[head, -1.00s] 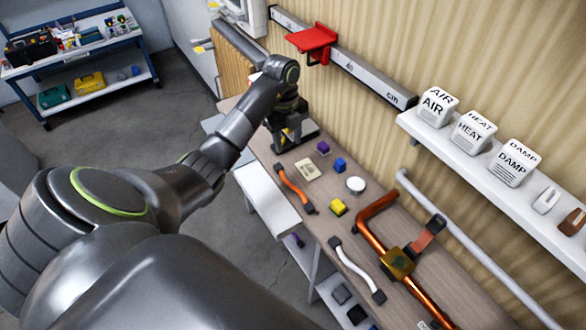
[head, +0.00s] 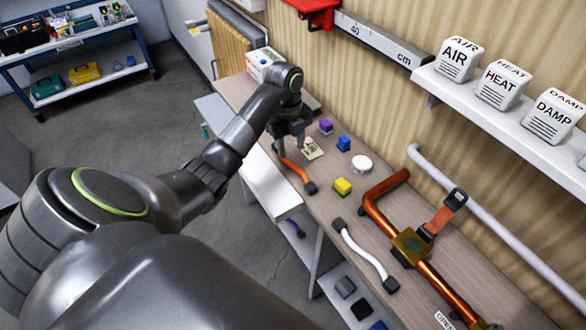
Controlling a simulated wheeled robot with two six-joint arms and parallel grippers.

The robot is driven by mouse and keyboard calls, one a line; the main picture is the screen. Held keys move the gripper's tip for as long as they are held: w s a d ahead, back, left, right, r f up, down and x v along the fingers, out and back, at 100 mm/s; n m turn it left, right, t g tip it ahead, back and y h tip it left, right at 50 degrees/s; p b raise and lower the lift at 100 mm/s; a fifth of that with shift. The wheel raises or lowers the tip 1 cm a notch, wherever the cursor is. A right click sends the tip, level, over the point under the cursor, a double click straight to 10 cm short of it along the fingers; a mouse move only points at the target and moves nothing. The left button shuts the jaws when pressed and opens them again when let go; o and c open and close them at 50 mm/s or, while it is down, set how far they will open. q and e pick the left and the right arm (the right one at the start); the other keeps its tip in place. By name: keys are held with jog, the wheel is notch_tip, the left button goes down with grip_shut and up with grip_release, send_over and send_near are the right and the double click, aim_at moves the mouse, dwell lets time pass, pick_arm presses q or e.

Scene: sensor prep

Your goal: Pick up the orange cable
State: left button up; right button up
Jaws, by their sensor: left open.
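The orange cable (head: 294,169) lies on the wooden bench (head: 319,213), with dark plugs at its ends. Its near plug shows clear. Its far end is partly hidden by my left gripper (head: 292,150). That gripper points down over the far part of the cable with its fingers apart, and nothing shows held in it. I cannot tell whether the fingers touch the cable. My right gripper is not in view.
A white cable (head: 364,254) and a copper pipe (head: 380,215) lie nearer. A shelf (head: 500,115) holds labelled blocks.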

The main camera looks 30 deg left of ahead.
aim_at(293, 164)
pick_arm(q)
jog(key=shift+d+f+b, duration=0.1)
jog(key=shift+f+b, duration=0.45)
jog(key=shift+f, duration=0.4)
jog(key=shift+s+f+b, duration=0.1)
jog(key=shift+f+b, duration=0.35)
jog(key=shift+d+f+p, duration=0.25)
jog(key=shift+f+p, duration=0.5)
jog(key=shift+f, duration=0.75)
grip_shut()
